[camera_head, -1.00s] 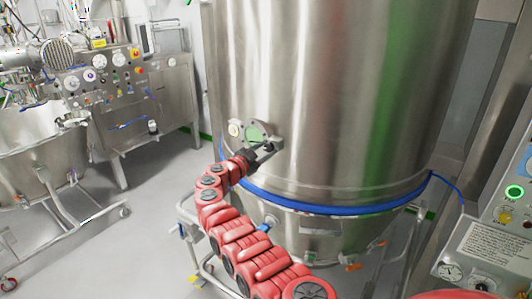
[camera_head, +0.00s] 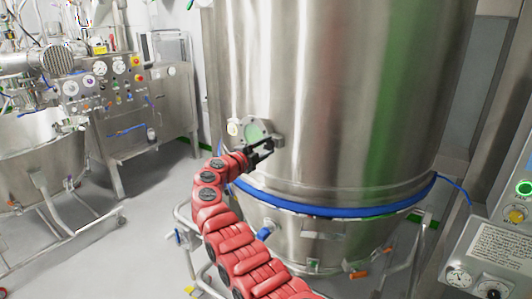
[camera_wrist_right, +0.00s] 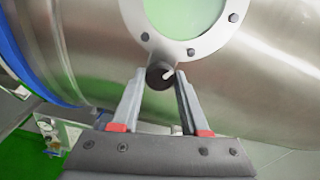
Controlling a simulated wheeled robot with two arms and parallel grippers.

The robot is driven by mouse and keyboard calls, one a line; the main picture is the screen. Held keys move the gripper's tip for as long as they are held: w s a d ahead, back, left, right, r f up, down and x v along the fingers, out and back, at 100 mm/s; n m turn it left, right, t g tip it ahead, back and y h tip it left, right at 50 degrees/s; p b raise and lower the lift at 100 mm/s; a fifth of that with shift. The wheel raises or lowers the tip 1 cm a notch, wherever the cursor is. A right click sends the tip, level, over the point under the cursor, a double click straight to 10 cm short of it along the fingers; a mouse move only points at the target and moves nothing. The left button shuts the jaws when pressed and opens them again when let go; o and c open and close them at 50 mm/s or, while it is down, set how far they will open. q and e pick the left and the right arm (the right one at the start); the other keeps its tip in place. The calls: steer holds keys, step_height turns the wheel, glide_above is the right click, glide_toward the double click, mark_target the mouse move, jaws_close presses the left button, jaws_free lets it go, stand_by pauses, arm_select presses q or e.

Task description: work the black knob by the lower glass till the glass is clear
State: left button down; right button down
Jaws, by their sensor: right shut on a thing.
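The lower glass (camera_head: 256,132) is a round pale green pane in a bolted steel ring on the big steel vessel. It fills the top of the right wrist view (camera_wrist_right: 185,14), where it looks an even, milky green. The black knob (camera_wrist_right: 158,76) sits at the ring's lower edge and has a white mark on its face. My right gripper (camera_head: 266,149) reaches up to it, and in the wrist view its two fingers (camera_wrist_right: 160,88) stand on either side of the knob, shut on it. In the head view the fingers hide the knob. My left gripper is out of view.
A blue band (camera_head: 320,209) rings the vessel below. A control panel (camera_head: 490,240) stands at the right.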

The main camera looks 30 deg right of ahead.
steer(key=shift+m, duration=0.3)
stand_by(0.4)
steer(key=shift+c, duration=2.1)
jaws_free()
steer(key=shift+a, duration=0.1)
steer(key=b+v, duration=0.4)
steer(key=v, duration=1.3)
steer(key=shift+b, duration=0.3)
steer(key=shift+s+f, duration=0.1)
steer(key=shift+s, duration=0.05)
